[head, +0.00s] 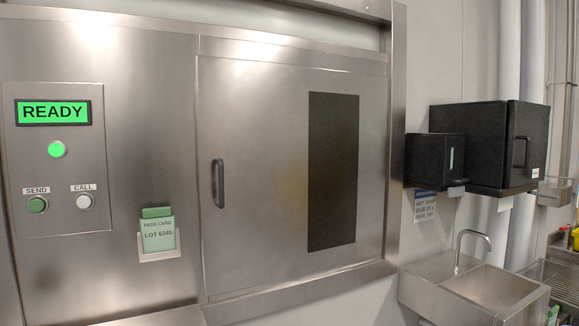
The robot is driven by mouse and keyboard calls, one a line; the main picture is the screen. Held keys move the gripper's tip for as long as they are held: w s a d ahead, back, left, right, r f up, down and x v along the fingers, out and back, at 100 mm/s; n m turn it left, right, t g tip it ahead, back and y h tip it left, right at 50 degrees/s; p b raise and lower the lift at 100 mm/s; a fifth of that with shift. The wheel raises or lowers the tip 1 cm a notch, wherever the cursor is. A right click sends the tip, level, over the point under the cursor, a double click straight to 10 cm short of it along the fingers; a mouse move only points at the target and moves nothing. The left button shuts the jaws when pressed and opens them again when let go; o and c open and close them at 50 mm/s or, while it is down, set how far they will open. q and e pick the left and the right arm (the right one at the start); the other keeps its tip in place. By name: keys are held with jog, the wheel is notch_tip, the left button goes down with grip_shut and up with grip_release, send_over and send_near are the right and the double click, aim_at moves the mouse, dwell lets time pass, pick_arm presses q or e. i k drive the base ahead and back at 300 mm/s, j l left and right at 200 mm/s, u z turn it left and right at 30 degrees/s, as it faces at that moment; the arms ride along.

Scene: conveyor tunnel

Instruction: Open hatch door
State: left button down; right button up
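The hatch door (260,160) is a brushed steel panel in the wall, at the middle of the head view. It is shut flush in its steel frame (396,150). A dark vertical handle (218,183) sits near its left edge. A tall dark window (333,172) is set in its right half, and nothing shows through it. Neither of my grippers is in the head view.
Left of the door is a panel with a green READY display (53,112), a lit green lamp (57,150), a SEND button (37,205) and a CALL button (84,201). A pass card (158,236) sits in a holder. A steel sink (470,290) and black boxes (490,145) stand at right.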

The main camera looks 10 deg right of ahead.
aim_at(291, 159)
jog(key=i+l, duration=0.15)
jog(key=l, duration=0.25)
jog(key=i+l, duration=0.1)
jog(key=l, duration=0.3)
jog(key=i+l, duration=0.15)
jog(key=l, duration=0.25)
jog(key=i+l, duration=0.1)
jog(key=l, duration=0.3)
jog(key=i+l, duration=0.15)
jog(key=l, duration=0.3)
